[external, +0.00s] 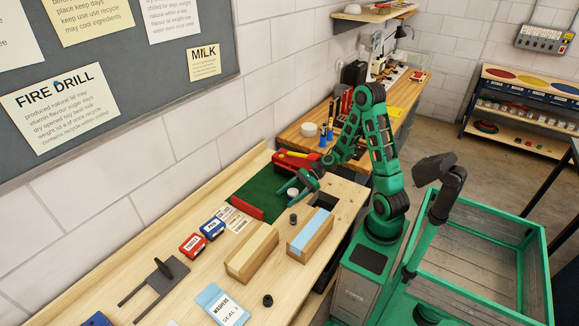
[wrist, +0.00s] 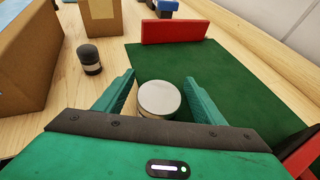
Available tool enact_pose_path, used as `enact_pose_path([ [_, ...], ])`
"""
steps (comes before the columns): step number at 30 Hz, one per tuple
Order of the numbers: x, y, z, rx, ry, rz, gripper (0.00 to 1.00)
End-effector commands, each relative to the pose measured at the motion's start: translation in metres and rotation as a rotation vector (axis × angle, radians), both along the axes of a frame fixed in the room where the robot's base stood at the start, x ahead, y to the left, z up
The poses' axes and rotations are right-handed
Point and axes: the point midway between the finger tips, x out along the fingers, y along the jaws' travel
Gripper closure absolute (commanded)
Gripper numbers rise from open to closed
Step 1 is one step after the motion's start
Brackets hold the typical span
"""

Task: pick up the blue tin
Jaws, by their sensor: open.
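A round tin with a pale silver lid (wrist: 159,98) stands between the fingers of my gripper (wrist: 160,80) in the wrist view. The fingers are open, one on each side of it, and do not visibly close on it. Its side is mostly hidden, so I cannot tell whether it is blue. In the external view, the pale-lidded tin (external: 292,192) is on the bench by the green mat, beside my gripper (external: 298,191). A blue labelled box (external: 212,228) lies farther along the bench, apart from my gripper.
A green mat (wrist: 225,75) has a red bar (wrist: 175,31) along its edge. A small dark cylinder (wrist: 90,58) and a large brown block (wrist: 25,60) stand left of my gripper. A red labelled box (external: 192,245) sits beside the blue one.

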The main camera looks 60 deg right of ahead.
Motion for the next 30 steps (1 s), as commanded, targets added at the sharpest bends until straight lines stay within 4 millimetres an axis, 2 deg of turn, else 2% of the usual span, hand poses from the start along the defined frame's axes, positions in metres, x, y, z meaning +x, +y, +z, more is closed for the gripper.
enact_pose_path([
  [3,0.0031,0.0082,-0.0035,0.001,0.001,0.001,0.37],
  [11,0.0043,0.0092,-0.0039,0.001,0.0,-0.001,0.37],
  [15,0.0043,0.009,-0.0039,0.001,0.0,-0.001,0.7],
  [17,0.0042,0.0089,-0.0039,0.0,0.0,-0.001,0.82],
  [30,0.0044,0.0087,0.0014,0.0,-0.002,-0.001,0.82],
])
